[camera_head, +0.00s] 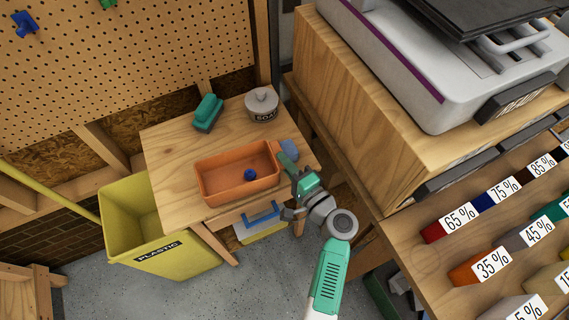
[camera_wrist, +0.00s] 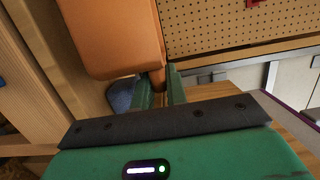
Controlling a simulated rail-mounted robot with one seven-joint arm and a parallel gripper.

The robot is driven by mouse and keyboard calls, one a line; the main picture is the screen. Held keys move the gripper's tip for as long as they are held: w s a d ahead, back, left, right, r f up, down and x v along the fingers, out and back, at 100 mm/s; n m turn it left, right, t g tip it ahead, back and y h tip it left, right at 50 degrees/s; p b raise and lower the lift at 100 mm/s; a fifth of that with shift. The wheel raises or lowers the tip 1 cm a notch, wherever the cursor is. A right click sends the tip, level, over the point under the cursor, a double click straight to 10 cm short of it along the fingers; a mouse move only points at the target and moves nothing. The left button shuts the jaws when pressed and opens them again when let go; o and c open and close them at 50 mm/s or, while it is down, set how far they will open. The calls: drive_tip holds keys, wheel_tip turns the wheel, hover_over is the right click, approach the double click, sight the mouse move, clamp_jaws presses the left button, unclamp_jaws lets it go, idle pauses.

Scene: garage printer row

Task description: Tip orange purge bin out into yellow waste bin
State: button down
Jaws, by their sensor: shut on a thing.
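The orange purge bin (camera_head: 226,187) is a shallow rectangular tub on or just above the small wooden table; I cannot tell if it touches. A small dark blue piece (camera_head: 250,174) lies inside it. My gripper (camera_head: 288,160) is at the bin's right end, shut on it. In the wrist view the bin's orange side (camera_wrist: 112,38) fills the upper left, and my gripper's green fingers (camera_wrist: 160,92) close on an orange part of it. The yellow waste bin (camera_head: 158,252), labelled PLASTIC, stands on the floor left of the table, its open top showing and no contents visible.
The wooden table (camera_head: 180,145) also holds a green brush (camera_head: 208,112) and a grey lidded SOAP jar (camera_head: 262,104) at the back. A bluish object (camera_head: 289,149) sits by my gripper. A large printer (camera_head: 430,70) on a wooden stand and labelled colour blocks are at right.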

drive_tip(key=shift+w+f, duration=0.1)
drive_tip(key=shift+w, duration=0.4)
drive_tip(key=shift+w+f+b, duration=0.2)
drive_tip(key=shift+f+b, duration=0.3)
drive_tip(key=shift+f, duration=0.25)
drive_tip(key=shift+w+f+b, duration=0.2)
drive_tip(key=shift+f+b, duration=0.25)
drive_tip(key=shift+f, duration=0.4)
drive_tip(key=shift+f+b, duration=0.15)
drive_tip(key=shift+b, duration=0.15)
drive_tip(key=c, duration=1.4)
unclamp_jaws()
drive_tip(key=shift+p, duration=0.3)
